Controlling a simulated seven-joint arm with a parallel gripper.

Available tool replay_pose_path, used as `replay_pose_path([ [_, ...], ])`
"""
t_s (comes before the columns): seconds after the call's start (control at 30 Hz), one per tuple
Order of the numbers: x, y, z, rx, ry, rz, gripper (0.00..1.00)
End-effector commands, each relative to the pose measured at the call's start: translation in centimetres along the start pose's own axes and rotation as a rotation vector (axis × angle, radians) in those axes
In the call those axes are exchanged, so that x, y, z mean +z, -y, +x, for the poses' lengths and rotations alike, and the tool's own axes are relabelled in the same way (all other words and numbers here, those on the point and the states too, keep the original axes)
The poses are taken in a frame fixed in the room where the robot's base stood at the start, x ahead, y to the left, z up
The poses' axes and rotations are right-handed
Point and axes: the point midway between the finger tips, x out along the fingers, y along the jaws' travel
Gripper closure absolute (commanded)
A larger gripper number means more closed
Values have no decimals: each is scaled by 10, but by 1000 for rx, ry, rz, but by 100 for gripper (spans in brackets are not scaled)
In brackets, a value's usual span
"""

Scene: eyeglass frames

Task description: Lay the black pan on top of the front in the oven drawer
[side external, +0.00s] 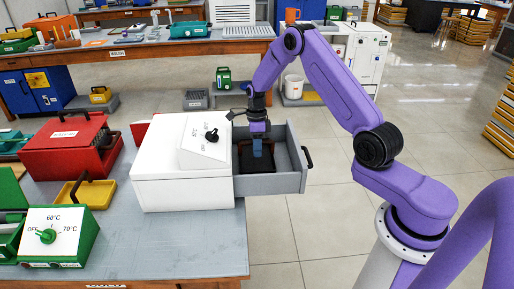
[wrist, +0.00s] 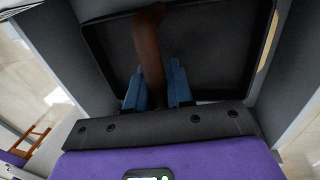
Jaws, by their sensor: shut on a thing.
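The oven is a white box (side external: 165,182) with a black dial, and its grey drawer (side external: 272,184) stands pulled out to the right. My gripper (side external: 257,152) reaches down into the drawer with blue fingers. In the wrist view, the fingers (wrist: 156,70) are shut on a brown bar (wrist: 149,45) that looks like the pan's handle. The black pan (wrist: 215,45) is a shallow rectangle with a raised rim, inside the drawer walls. I cannot tell whether it touches the drawer floor. No eyeglass front shows; anything under the pan is hidden.
A red box (side external: 68,148), a yellow tray (side external: 85,193) and a green controller (side external: 60,235) marked 60°C and 70°C stand left of the oven. The bench top (side external: 190,235) in front of the oven is clear. The drawer overhangs the floor, with its black handle (side external: 308,158) at the right.

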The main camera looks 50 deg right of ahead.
Motion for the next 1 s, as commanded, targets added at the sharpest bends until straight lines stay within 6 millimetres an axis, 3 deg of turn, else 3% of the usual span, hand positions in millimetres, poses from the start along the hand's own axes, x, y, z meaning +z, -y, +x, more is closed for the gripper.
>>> replay_pose_path([
  [0.63,0,1,4,-1,1,0,100],
  [0.67,0,1,4,-1,1,0,76],
  [0.73,0,1,4,-1,1,0,53],
  [0.77,0,1,4,-1,1,0,49],
  [1.0,0,1,5,1,-1,0,49],
])
